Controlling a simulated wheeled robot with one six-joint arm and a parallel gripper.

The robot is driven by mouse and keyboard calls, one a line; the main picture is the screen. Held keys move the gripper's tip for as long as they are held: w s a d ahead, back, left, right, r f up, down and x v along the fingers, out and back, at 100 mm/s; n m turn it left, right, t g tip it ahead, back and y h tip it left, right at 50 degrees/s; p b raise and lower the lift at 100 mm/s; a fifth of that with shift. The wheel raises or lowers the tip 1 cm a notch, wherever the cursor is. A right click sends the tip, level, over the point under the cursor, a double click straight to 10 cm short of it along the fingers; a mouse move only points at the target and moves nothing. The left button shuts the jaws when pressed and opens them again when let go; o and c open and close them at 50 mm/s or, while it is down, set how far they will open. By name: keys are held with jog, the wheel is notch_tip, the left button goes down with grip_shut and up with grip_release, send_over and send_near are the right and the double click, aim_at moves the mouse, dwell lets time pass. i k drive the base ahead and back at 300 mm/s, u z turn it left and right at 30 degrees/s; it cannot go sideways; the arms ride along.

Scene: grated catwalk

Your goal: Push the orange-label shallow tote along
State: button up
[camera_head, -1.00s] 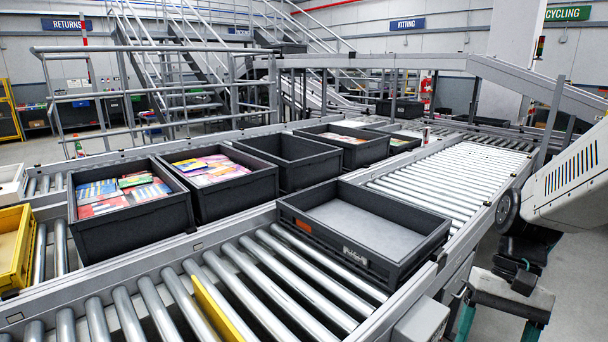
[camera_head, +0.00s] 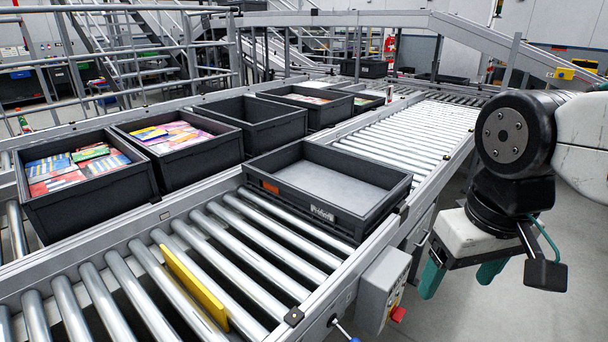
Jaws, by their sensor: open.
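The orange-label shallow tote (camera_head: 383,207) is a low black tray, empty, with a grey floor and an orange label on its near left wall. It sits flat on the near roller conveyor, close to the side rail. My gripper (camera_head: 462,283) hangs at the right, beyond the conveyor's edge and over the floor. Its teal fingers point down, apart and empty. It does not touch the tote.
Black totes with colourful packets (camera_head: 88,172) stand on the parallel conveyor behind, beside an empty black tote (camera_head: 262,124). A yellow bar (camera_head: 194,287) stands up between the near rollers. A grey control box (camera_head: 385,289) sticks out from the conveyor's side. Rollers beyond the tote are clear.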

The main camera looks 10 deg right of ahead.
aim_at(348, 195)
jog(key=z, duration=1.75)
jog(key=i, duration=2.2)
jog(key=u, duration=3.4)
jog(key=i, duration=0.5)
jog(key=u, duration=0.1)
